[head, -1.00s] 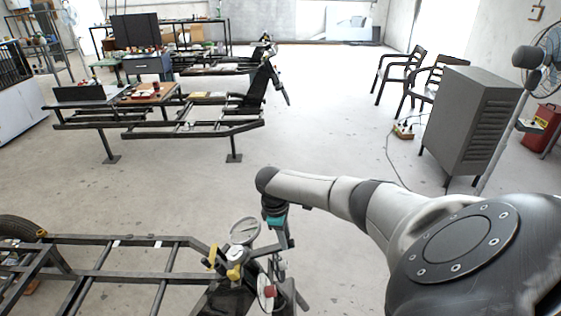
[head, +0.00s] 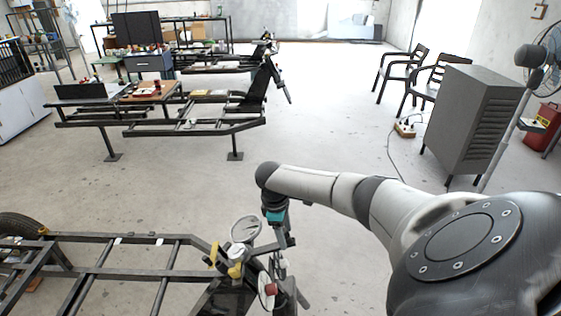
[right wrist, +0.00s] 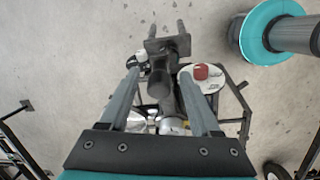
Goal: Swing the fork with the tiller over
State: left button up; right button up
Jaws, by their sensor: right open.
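The dark fork assembly (head: 286,292) stands at the front end of the near black frame, low in the head view. In the right wrist view, a dark cylindrical bar (right wrist: 159,82), which looks like the tiller, lies between my fingers. A dark plate with two prongs (right wrist: 168,45) is beyond it. My right gripper (right wrist: 160,74) is open, with one finger on each side of the bar; I cannot tell whether either touches it. In the head view the right gripper (head: 284,238) points down over the fork. My left gripper is not in view.
A round mirror (head: 245,229) and a disc with a red piece (head: 267,289) sit close to the gripper. The near frame (head: 110,273) extends left. A second frame (head: 195,132) stands farther back. A grey cabinet (head: 470,125) is at right. The middle floor is clear.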

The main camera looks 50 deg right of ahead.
notch_tip(320, 180, up, 14)
jog(key=w+a, duration=0.1)
jog(key=a, duration=0.1)
jog(key=shift+p, duration=0.4)
jog(key=shift+a+f, duration=0.1)
jog(key=shift+a, duration=0.05)
